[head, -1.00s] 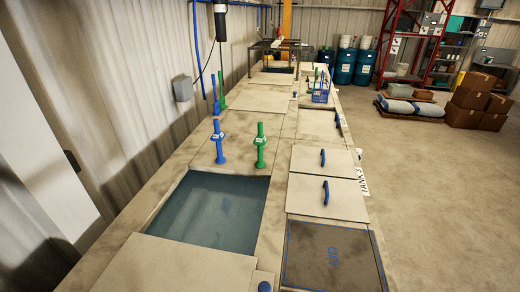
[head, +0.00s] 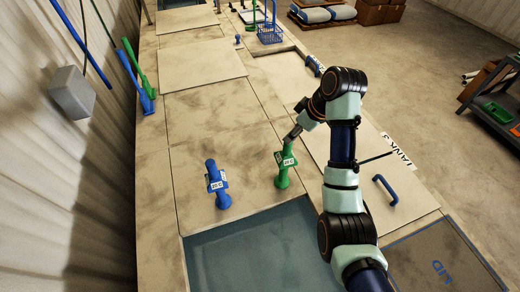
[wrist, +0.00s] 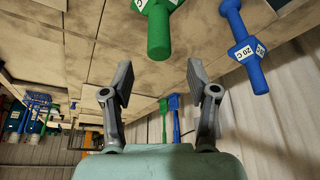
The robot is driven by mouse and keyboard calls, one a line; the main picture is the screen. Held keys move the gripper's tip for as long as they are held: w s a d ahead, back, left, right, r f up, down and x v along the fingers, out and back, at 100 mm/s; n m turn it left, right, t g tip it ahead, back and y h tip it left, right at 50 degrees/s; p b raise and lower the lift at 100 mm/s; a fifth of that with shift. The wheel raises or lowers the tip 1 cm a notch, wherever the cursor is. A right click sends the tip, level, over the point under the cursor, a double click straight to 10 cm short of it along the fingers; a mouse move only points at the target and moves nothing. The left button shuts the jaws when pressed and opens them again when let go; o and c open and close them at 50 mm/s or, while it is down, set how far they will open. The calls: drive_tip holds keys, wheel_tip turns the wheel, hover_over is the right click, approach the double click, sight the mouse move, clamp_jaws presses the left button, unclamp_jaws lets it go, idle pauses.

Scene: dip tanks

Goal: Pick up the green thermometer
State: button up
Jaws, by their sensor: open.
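The green thermometer (head: 283,172) stands upright on the tan tank deck, with a white label reading 20 C. In the wrist view the green thermometer (wrist: 158,32) is at the top middle, beyond the fingertips and not between them. My gripper (head: 293,134) is close by its upper end in the head view; I cannot tell whether they touch. In the wrist view my gripper (wrist: 158,72) has its two fingers apart with nothing held. A similar blue thermometer (head: 217,185) stands to the left, and the blue thermometer also shows in the wrist view (wrist: 243,48).
An open tank of water (head: 255,252) lies in front of both thermometers. A lid with a blue handle (head: 385,190) is to the right. A blue basket (head: 269,32) stands at the back. Green and blue long-handled tools (head: 147,93) lean at the left wall.

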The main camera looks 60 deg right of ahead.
wheel_tip(320, 180, down, 3)
drive_tip(key=shift+r+b, duration=0.1)
drive_tip(key=shift+b, duration=1)
drive_tip(key=shift+w+f+p, duration=0.15)
drive_tip(key=shift+f+p, duration=0.05)
drive_tip(key=shift+p, duration=0.3)
drive_tip(key=p, duration=0.1)
hover_over(285, 159)
drive_tip(key=d, duration=0.2)
drive_tip(key=x, duration=0.4)
drive_tip(key=shift+s+f, duration=0.3)
drive_tip(key=shift+s, duration=0.05)
clamp_jaws()
